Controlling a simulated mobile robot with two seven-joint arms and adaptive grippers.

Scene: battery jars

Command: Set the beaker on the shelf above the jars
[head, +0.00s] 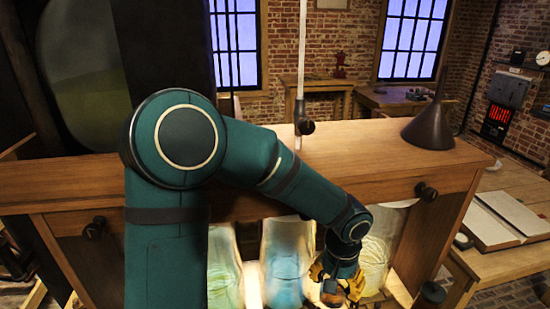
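A wooden shelf (360,150) runs across the view above a row of glass jars. A pale yellow-green jar (222,272), a bluish jar (285,265) and a clear, yellowish jar (376,252) show below it. My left arm rises in front of the shelf and bends down to the right. Its gripper (337,288) points down in front of the jars, between the bluish and yellowish ones. The wrist covers most of its fingers, so I cannot tell if they are open or hold anything. I cannot make out a beaker. My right gripper is out of view.
A dark metal cone (432,122) stands on the shelf's right end. The shelf top between rod and cone looks bare. An open book (510,215) lies at right.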

